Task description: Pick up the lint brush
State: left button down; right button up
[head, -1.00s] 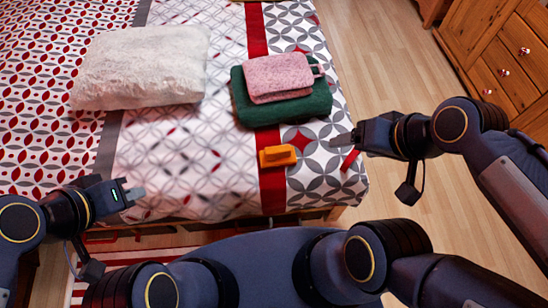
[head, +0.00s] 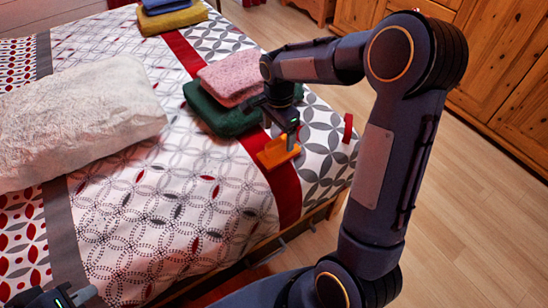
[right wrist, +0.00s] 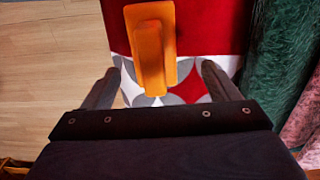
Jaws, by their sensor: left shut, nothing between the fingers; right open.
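The lint brush is an orange block with a raised handle (head: 272,156). It lies on the red stripe of the bed, near the bed's front edge. In the right wrist view the brush (right wrist: 135,22) shows its flat base and handle, with the handle's near end between the fingertips. My right gripper (head: 291,138) is open just above the brush, pointing down, and partly hides it in the head view. In the wrist view its fingers (right wrist: 160,70) are on either side, apart from the handle. My left gripper (head: 82,295) is shut and empty at the bottom left.
A folded green towel (head: 215,118) with a pink one (head: 228,78) on top lies just behind the brush. A red object (head: 348,128) stands at the bed's right edge. A white pillow (head: 75,125) lies left. Folded cloths (head: 172,18) lie at the back.

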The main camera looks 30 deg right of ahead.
aim_at(279, 148)
jog(key=f, duration=0.1)
jog(key=f+b, duration=0.1)
jog(key=f, duration=0.1)
jog(key=s+f, duration=0.1)
jog(key=f, duration=0.1)
jog(key=shift+a+b, duration=0.15)
jog(key=shift+b, duration=0.15)
jog(key=shift+w+f, duration=0.1)
jog(key=shift+f, duration=0.45)
jog(key=shift+c, duration=0.4)
jog(key=c, duration=1)
jog(key=shift+r, duration=0.15)
jog(key=shift+c, duration=0.2)
